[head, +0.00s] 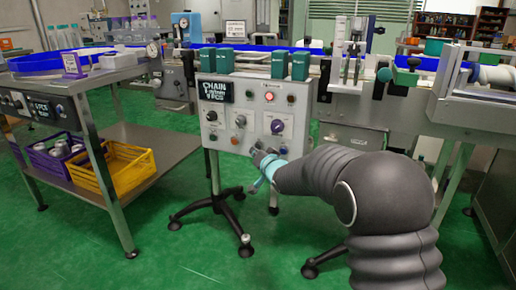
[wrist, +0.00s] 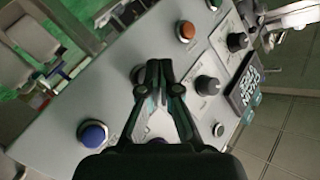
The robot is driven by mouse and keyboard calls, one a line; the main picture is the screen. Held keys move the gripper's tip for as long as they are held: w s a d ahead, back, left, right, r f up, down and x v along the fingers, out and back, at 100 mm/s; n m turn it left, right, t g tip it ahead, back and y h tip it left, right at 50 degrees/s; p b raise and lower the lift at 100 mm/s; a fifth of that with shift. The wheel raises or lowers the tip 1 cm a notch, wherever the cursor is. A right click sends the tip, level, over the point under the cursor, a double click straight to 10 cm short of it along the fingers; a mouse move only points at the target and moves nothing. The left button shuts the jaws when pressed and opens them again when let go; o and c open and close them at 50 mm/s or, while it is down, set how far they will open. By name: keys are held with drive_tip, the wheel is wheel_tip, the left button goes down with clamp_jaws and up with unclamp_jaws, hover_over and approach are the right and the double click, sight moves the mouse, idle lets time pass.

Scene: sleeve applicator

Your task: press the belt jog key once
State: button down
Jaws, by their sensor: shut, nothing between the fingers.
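The grey control panel (head: 222,150) stands on a black wheeled stand and carries several buttons and knobs. My gripper (head: 256,153) is at its lower middle, with the arm reaching in from the right. In the wrist view my gripper (wrist: 160,64) is shut and empty, its fingertips over the panel face beside a button (wrist: 137,73) that they partly cover. A blue button (wrist: 93,133) lies to the left and an orange-red button (wrist: 187,32) above right. The labels are too small to read, so I cannot tell which is the belt jog key. Contact with the panel is unclear.
Black knobs (wrist: 207,86) and a dark sign (head: 216,92) share the panel. Green boxes (head: 300,65) stand on its top. A steel table (head: 95,78) with yellow (head: 130,172) and purple crates is left. The conveyor (head: 345,88) runs behind. Green floor is open in front.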

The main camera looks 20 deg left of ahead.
drive_tip(key=shift+w, duration=0.1)
drive_tip(key=shift+w+p, duration=0.3)
drive_tip(key=shift+w, duration=0.05)
drive_tip(key=shift+w, duration=0.4)
idle(0.8)
drive_tip(key=shift+s, duration=0.15)
drive_tip(key=shift+s+b, duration=0.3)
drive_tip(key=shift+s, duration=0.4)
drive_tip(key=s+b, duration=0.3)
drive_tip(key=s, duration=0.2)
drive_tip(key=shift+a, duration=0.15)
idle(0.4)
